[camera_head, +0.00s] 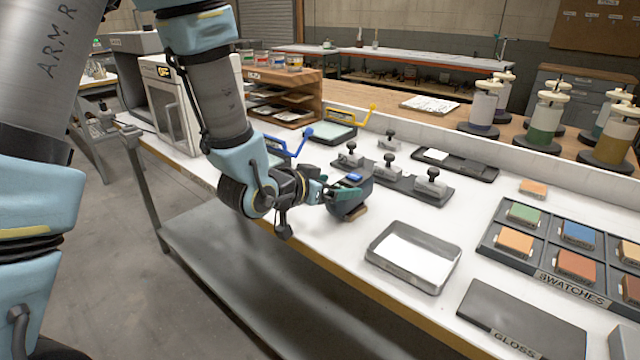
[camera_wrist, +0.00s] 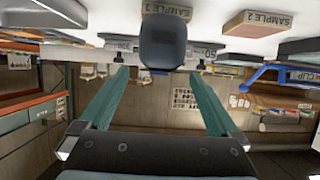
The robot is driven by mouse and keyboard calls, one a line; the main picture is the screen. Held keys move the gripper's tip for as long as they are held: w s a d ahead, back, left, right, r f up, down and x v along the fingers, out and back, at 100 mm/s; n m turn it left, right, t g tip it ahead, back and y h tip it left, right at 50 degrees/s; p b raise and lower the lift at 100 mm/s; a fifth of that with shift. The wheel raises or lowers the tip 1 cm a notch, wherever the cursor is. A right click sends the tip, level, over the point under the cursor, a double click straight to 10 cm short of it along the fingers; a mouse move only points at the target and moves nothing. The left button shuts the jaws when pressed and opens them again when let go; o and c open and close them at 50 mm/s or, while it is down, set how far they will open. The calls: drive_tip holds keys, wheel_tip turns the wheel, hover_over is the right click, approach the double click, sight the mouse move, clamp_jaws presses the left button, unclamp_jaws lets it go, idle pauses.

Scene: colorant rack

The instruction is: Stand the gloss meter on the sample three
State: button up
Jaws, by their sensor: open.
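The gloss meter (camera_head: 348,200), a dark rounded body with a blue patch on top, stands upright near the table's front edge. It appears to rest on a small tan block (camera_head: 358,213), which peeks out under it. In the head view my gripper (camera_head: 338,192) is right at the meter.
A SAMPLE 2 block (camera_wrist: 258,22) sits beside the meter in the wrist view. Weights with black knobs (camera_head: 390,166) stand behind. A metal tray (camera_head: 443,278), the GLOSS plate (camera_head: 520,320) and the swatch case (camera_head: 552,257) lie to the right. An orange block (camera_head: 533,188) lies farther back.

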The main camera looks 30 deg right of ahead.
drive_tip(key=p+v, duration=0.6)
drive_tip(key=p, duration=0.4)
drive_tip(key=shift+p, duration=0.3)
drive_tip(key=shift+r, duration=0.1)
drive_tip(key=shift+a, duration=0.1)
drive_tip(key=w+a+r+n+t+y, duration=0.1)
drive_tip(key=w+a+n+y, duration=0.25)
drive_tip(key=w+a, duration=0.5)
drive_tip(key=w+a+r+n+t+y, duration=0.1)
drive_tip(key=w+a+r+n+y, duration=0.15)
drive_tip(key=w+a+y, duration=0.65)
drive_tip(key=s+a+r+n+g, duration=0.2)
drive_tip(key=s+a+n, duration=0.2)
drive_tip(key=a, duration=0.6)
drive_tip(key=s+a+r+n+g, duration=0.1)
drive_tip(key=s+a+r+n, duration=0.2)
drive_tip(key=s+a, duration=0.4)
drive_tip(key=a, duration=0.3)
drive_tip(key=shift+a+n+g, duration=0.35)
drive_tip(key=shift+n+g, duration=0.05)
